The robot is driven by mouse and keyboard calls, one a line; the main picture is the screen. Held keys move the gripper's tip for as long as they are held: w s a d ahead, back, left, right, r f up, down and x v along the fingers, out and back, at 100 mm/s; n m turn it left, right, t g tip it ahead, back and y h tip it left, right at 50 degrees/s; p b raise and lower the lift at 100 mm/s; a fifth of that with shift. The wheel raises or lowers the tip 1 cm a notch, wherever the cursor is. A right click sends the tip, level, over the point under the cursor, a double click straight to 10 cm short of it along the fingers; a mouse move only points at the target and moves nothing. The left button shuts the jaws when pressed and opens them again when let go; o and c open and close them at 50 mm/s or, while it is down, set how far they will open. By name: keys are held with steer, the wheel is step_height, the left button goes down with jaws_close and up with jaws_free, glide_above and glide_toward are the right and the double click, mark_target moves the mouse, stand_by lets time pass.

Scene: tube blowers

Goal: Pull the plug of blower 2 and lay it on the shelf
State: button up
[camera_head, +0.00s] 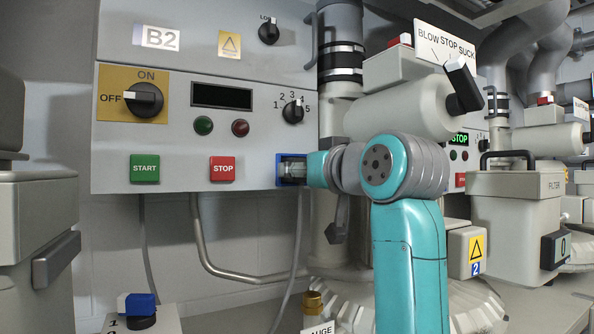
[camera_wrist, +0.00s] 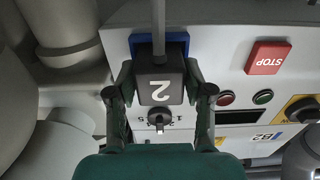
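The plug of blower 2 (camera_wrist: 160,90) is a dark grey block marked 2, upside down in the wrist view, with a cable running up from it. It sits at the blue socket (camera_wrist: 181,43) on the B2 control panel (camera_head: 270,130). In the head view the socket (camera_head: 281,171) is at the panel's lower right corner. My gripper (camera_wrist: 160,78) has one finger on each side of the plug, both close against it, and seems shut on it. In the head view my arm hides most of the plug and gripper. I cannot make out a shelf with certainty.
Grey cables hang below the panel, near a bent metal pipe (camera_head: 205,245). START (camera_head: 145,168) and STOP (camera_head: 223,168) buttons are left of the socket. A large pipe and blow/suck valve (camera_head: 405,100) stand to the right. A blue-topped switch (camera_head: 137,304) is at lower left.

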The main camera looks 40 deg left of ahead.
jaws_close()
steer(key=shift+d, duration=0.2)
steer(key=shift+v, duration=2.9)
steer(key=shift+s, duration=0.1)
steer(key=v, duration=1.6)
steer(key=shift+s, duration=0.1)
steer(key=s+a, duration=0.4)
steer(key=s, duration=0.7)
steer(key=shift+s+a, duration=0.2)
steer(key=shift+a, duration=0.2)
stand_by(1.0)
